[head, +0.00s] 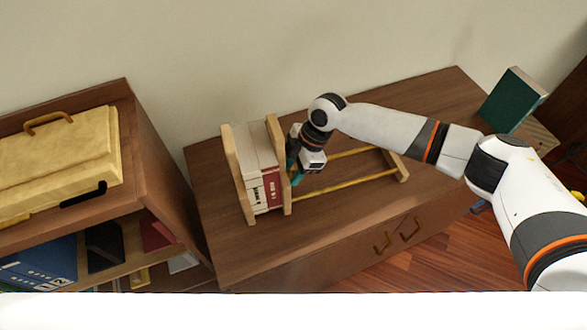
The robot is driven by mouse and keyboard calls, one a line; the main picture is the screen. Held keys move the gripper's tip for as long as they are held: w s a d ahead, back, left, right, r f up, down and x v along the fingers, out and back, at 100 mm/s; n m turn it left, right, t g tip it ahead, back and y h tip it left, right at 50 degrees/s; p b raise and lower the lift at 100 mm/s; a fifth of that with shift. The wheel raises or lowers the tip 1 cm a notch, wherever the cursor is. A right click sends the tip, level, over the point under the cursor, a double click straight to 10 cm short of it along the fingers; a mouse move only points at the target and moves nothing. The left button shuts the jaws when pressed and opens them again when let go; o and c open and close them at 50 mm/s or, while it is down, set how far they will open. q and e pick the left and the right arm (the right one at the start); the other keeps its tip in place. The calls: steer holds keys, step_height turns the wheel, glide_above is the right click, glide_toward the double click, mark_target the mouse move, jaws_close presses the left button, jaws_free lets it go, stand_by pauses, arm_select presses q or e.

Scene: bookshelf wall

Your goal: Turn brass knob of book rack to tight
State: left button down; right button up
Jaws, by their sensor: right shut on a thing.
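The wooden book rack (351,186) stands on the brown cabinet top, with a plate at its left end, an upright plate (279,165) further in, and yellow rails running right to a low end piece. A few books (263,180) stand upright between the two left plates. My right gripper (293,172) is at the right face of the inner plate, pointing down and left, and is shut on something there. The brass knob is not visible; it is likely hidden behind the gripper. My left gripper is not in view.
The cabinet top (230,260) is clear in front of the rack. At the left, a wooden shelf (150,150) carries a yellow box (60,165) with a handle. The wall is close behind.

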steer(key=o, duration=1)
steer(key=b+v, duration=0.2)
steer(key=v, duration=1)
steer(key=shift+w+b, duration=0.1)
steer(key=shift+b, duration=0.2)
